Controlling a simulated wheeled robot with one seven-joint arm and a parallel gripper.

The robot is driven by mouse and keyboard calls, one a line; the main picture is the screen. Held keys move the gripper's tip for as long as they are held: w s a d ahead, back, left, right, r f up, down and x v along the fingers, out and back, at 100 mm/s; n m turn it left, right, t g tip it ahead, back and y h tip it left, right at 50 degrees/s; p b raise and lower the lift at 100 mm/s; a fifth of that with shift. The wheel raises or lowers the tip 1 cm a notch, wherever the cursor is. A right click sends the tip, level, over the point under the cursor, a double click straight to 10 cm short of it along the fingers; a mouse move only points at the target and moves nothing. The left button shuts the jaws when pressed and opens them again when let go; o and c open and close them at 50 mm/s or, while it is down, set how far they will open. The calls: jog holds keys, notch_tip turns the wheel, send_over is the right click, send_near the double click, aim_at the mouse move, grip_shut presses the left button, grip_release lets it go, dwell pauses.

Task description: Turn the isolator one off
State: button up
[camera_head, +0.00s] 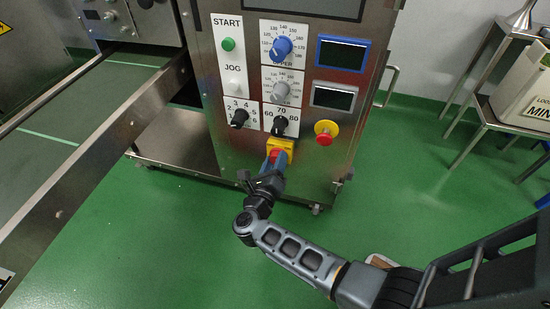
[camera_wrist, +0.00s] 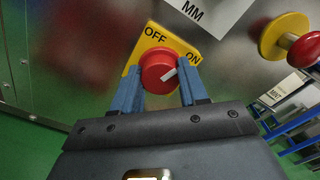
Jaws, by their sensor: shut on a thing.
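The isolator is a red rotary knob (camera_wrist: 157,70) on a yellow plate (camera_wrist: 183,49) marked OFF and ON. It sits low on the steel control panel, and the yellow plate also shows in the head view (camera_head: 286,146). The white mark on the knob points up and right, towards the ON label. My gripper (camera_wrist: 162,77) has its two blue fingers on either side of the knob and is shut on it. In the head view my gripper (camera_head: 274,160) covers most of the knob.
A red emergency button on a yellow collar (camera_head: 325,133) is to the right of the isolator. A steel conveyor rail (camera_head: 100,150) runs along the left. The green floor (camera_head: 150,240) in front is open.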

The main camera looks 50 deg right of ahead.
jog(key=n+p, duration=0.3)
jog(key=n, duration=0.3)
jog(key=n+p, duration=0.2)
jog(key=n, duration=0.4)
jog(key=shift+f+n+p, duration=0.15)
jog(key=shift+n+p, duration=0.15)
dwell(0.4)
jog(key=o, duration=1.1)
jog(key=shift+c, duration=0.2)
jog(key=shift+a, duration=0.15)
jog(key=p+v, duration=0.1)
jog(key=v, duration=0.6)
jog(key=shift+a, duration=0.25)
jog(key=shift+s, duration=0.1)
